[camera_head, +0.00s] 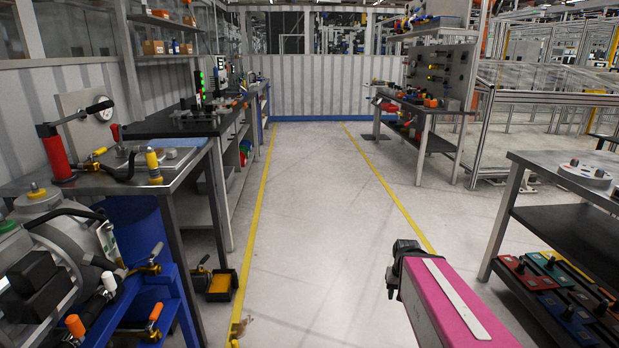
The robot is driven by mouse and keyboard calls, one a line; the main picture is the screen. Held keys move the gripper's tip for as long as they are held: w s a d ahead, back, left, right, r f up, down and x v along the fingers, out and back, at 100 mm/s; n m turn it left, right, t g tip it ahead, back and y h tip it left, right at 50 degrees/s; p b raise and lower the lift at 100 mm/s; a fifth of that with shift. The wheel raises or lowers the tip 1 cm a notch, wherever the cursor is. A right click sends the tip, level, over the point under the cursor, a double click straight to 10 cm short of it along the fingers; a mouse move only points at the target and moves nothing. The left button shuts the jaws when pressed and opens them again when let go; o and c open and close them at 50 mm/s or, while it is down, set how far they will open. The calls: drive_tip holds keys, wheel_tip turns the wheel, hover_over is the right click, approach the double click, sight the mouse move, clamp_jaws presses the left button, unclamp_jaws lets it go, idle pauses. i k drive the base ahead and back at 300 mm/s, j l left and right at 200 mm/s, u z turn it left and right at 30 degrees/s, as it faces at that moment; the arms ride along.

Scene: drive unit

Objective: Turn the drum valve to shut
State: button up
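A blue drum (128,216) stands at the left, partly hidden under the metal bench top. Small lever valves show near it, above and in front of a blue stand (176,283). A lower valve (153,318) has an orange-tipped lever. I cannot tell which one is the drum valve, or how far it is turned. My gripper (405,250) is dark, at the end of my pink arm at the lower right, far from the drum. Nothing shows in it, and its fingers are unclear.
A small yellow-and-black tray (220,286) is on the floor. The aisle (320,200) is clear. A dark table (570,220) stands right.

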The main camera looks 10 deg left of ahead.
sight(207, 257)
drive_tip(key=i+u, duration=0.7)
drive_tip(key=u, duration=0.15)
drive_tip(key=i+l+u, duration=0.1)
drive_tip(key=i+u, duration=0.5)
drive_tip(key=u, duration=0.15)
drive_tip(key=i+u, duration=0.25)
drive_tip(key=k+l, duration=0.05)
